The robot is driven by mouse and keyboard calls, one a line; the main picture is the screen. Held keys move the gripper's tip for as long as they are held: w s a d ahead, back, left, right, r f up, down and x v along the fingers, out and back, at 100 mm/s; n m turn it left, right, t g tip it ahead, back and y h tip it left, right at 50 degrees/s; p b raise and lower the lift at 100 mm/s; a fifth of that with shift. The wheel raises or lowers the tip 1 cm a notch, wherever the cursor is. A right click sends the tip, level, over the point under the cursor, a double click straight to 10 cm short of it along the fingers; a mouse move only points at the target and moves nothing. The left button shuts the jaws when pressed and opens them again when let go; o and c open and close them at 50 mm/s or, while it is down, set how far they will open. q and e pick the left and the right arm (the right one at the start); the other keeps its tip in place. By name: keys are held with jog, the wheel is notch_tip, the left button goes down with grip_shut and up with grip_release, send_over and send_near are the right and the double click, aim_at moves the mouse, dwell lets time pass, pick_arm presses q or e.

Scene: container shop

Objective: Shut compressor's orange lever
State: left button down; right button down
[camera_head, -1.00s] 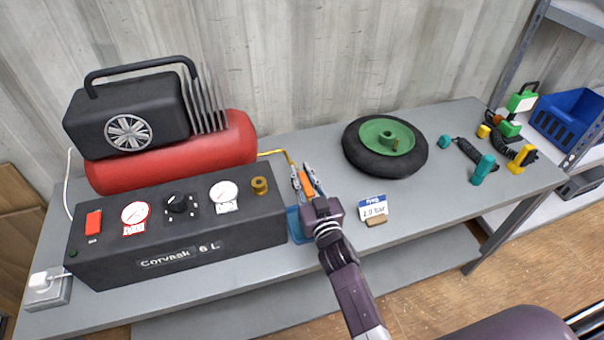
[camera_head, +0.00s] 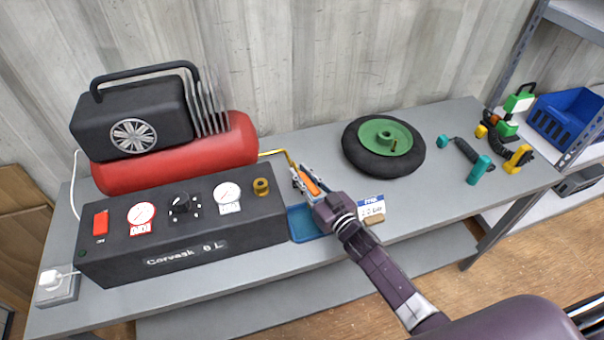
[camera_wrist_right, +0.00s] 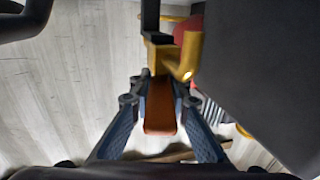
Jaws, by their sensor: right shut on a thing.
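The compressor is a black control box (camera_head: 185,235) with a red tank (camera_head: 175,155) and black motor on the grey bench at left. A brass pipe (camera_head: 278,152) leaves its right end and leads down to the orange lever (camera_head: 312,187). My right gripper (camera_head: 307,183) is at the lever, to the right of the box. In the right wrist view the orange lever (camera_wrist_right: 160,108) lies between the two fingers of the gripper (camera_wrist_right: 160,110), below the brass valve body (camera_wrist_right: 165,55). The fingers are shut on the lever. My left gripper is not in view.
A blue tray (camera_head: 303,224) lies below the lever. A small sign (camera_head: 371,207) stands just right of my gripper. A wheel with a green hub (camera_head: 384,148) lies further right, then teal and yellow tools (camera_head: 481,169). A blue bin (camera_head: 567,120) is on the right shelf.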

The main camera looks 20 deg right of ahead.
jog(key=c, duration=1.8)
grip_release()
jog(key=v, duration=1.2)
